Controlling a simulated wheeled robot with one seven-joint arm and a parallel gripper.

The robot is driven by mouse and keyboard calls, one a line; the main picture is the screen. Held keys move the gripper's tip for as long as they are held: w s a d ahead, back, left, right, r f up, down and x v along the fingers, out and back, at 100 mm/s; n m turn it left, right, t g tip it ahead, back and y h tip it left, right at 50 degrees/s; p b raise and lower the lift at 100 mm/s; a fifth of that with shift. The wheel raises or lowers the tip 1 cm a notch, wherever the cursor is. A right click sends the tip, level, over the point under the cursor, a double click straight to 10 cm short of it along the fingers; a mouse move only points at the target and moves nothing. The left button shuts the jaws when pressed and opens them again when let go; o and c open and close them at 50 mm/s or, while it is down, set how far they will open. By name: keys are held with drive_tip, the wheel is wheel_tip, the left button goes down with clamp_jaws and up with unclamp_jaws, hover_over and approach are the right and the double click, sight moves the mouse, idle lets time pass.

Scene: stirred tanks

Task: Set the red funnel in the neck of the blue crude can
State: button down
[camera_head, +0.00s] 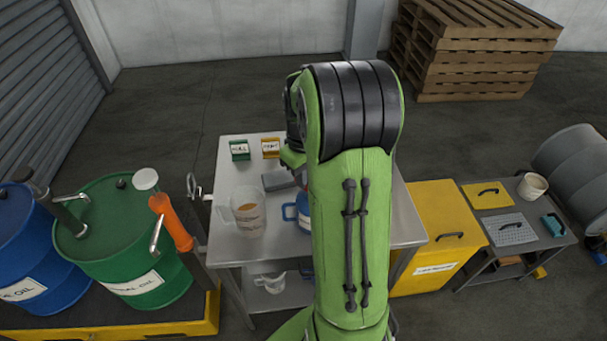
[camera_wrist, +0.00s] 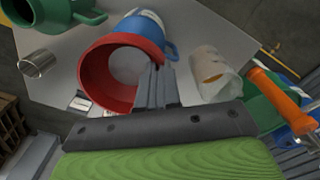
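The red funnel (camera_wrist: 92,75) is large in the wrist view, its wide mouth towards the camera. My gripper (camera_wrist: 156,75) has its fingers close together at the right side of the funnel's rim and appears shut on it. The blue crude can (camera_wrist: 172,46) is just behind the funnel, with its handle and a white label showing. The funnel hides the can's neck, so I cannot tell whether the spout is in it or above it. In the head view the blue can (camera_head: 303,212) stands on the metal table, partly covered by my arm, and the funnel is hidden.
A clear jug (camera_head: 247,212) stands left of the can on the table (camera_head: 232,180). Green (camera_head: 240,150) and yellow (camera_head: 271,148) labelled boxes sit at the back. Drums (camera_head: 125,235) stand left.

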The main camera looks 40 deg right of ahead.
drive_tip(key=shift+f, duration=0.55)
drive_tip(key=c, duration=1.3)
unclamp_jaws()
drive_tip(key=shift+o, duration=0.2)
drive_tip(key=shift+r, duration=0.15)
wheel_tip(320, 180, up, 16)
drive_tip(key=p, duration=0.3)
drive_tip(key=shift+f+p, duration=0.2)
drive_tip(key=shift+p, duration=0.1)
